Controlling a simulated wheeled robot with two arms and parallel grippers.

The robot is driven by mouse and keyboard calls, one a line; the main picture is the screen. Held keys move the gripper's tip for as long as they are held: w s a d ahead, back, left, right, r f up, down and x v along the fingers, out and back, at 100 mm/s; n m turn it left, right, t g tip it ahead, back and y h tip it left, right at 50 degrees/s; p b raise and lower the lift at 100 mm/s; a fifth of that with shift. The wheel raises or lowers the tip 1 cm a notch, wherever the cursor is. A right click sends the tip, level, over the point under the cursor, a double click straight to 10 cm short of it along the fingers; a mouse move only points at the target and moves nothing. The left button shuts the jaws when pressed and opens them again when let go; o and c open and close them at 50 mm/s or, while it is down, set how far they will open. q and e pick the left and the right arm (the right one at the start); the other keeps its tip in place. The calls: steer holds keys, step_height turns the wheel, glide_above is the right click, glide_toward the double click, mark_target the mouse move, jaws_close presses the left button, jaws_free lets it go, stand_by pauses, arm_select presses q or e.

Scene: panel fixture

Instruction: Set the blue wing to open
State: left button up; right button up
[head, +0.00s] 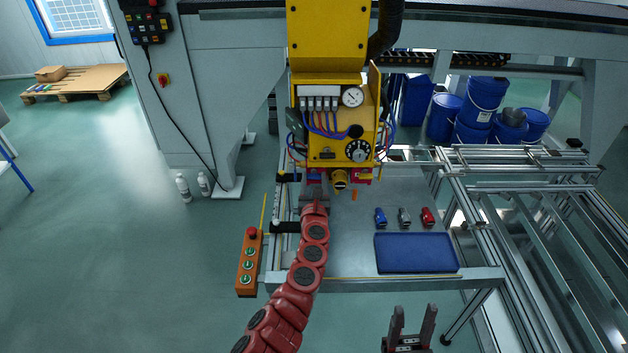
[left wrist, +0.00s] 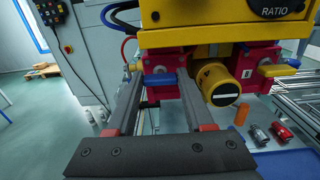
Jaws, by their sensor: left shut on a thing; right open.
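The blue wing (left wrist: 158,78) is a short bar on the front of the left red valve block (left wrist: 160,60), under the yellow unit. It lies roughly level in the left wrist view. My left gripper (left wrist: 158,86) has a fingertip at each end of this wing and is shut on it. In the head view my left gripper (head: 314,192) is at the underside of the yellow unit and hides most of that valve. My right gripper (head: 408,328) is open and empty near the bottom edge.
A yellow round knob (left wrist: 218,84) with a white bar sits close to the right of my left gripper. Blue, grey and red fittings (head: 404,217) and a blue mat (head: 416,253) are on the bench. An orange button box (head: 249,262) stands left of the bench.

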arm_select(q)
jaws_close()
steer(key=n+b, duration=0.1)
steer(key=n, duration=0.3)
steer(key=shift+a+f+n+b, duration=0.15)
steer(key=shift+n+b, duration=0.25)
steer(key=n+b, duration=0.2)
steer(key=n, duration=0.2)
steer(key=shift+n, duration=0.3)
steer(key=n+b, duration=0.2)
steer(key=shift+f+n, duration=0.15)
steer(key=shift+n, duration=0.15)
steer(key=n+b, duration=0.3)
steer(key=shift+n+b, duration=1.05)
steer(key=shift+n, duration=0.45)
steer(key=o, duration=1.3)
jaws_free()
